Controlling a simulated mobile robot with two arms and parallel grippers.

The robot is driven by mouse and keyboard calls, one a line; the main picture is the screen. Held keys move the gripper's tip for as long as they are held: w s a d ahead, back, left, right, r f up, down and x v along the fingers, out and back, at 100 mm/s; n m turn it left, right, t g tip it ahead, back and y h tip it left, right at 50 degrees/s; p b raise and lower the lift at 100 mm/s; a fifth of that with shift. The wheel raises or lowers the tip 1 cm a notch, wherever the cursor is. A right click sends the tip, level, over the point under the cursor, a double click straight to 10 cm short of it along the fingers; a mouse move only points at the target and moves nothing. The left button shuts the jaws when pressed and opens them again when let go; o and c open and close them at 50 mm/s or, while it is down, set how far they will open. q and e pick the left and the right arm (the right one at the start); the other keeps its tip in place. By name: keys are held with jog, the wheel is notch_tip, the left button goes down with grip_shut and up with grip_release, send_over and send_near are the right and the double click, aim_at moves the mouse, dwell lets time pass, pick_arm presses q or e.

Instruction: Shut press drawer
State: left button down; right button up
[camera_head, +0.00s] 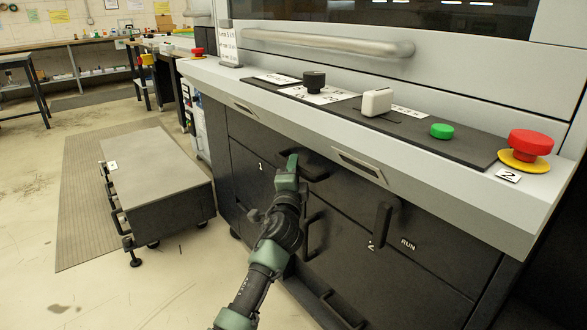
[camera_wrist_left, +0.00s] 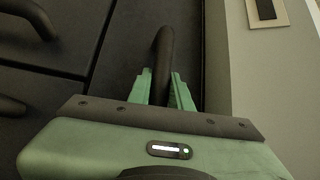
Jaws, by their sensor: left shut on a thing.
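The press drawer marked 1 (camera_head: 250,160) is a dark panel in the press front, just under the grey ledge. It looks flush or nearly flush with the panels around it; I cannot tell whether a small gap is left. Its dark bar handle (camera_head: 318,175) also shows in the left wrist view (camera_wrist_left: 162,52). My left gripper (camera_head: 291,162) is shut on this handle, with its green fingers (camera_wrist_left: 165,90) on either side of the bar. My arm hides part of the lower panels. My right gripper is out of view.
A panel marked 2 (camera_head: 371,232) with an upright handle (camera_head: 382,226) is to the right. The grey ledge (camera_head: 440,172) overhangs above, carrying a red button (camera_head: 531,143) and a green button (camera_head: 441,131). A low grey cabinet (camera_head: 155,170) stands at left, with clear floor in front.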

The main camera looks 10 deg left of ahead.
pick_arm(q)
jog(key=shift+d+r, duration=0.15)
jog(key=shift+d, duration=0.05)
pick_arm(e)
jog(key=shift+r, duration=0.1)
pick_arm(q)
jog(key=c, duration=1.3)
grip_release()
jog(key=shift+w, duration=0.1)
jog(key=shift+w+d, duration=0.15)
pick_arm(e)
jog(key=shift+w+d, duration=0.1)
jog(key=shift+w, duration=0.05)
pick_arm(q)
jog(key=shift+s+f, duration=0.25)
jog(key=shift+s, duration=0.15)
jog(key=s+p, duration=0.1)
jog(key=s, duration=0.6)
jog(key=shift+d+f+p, duration=0.4)
jog(key=shift+f, duration=0.05)
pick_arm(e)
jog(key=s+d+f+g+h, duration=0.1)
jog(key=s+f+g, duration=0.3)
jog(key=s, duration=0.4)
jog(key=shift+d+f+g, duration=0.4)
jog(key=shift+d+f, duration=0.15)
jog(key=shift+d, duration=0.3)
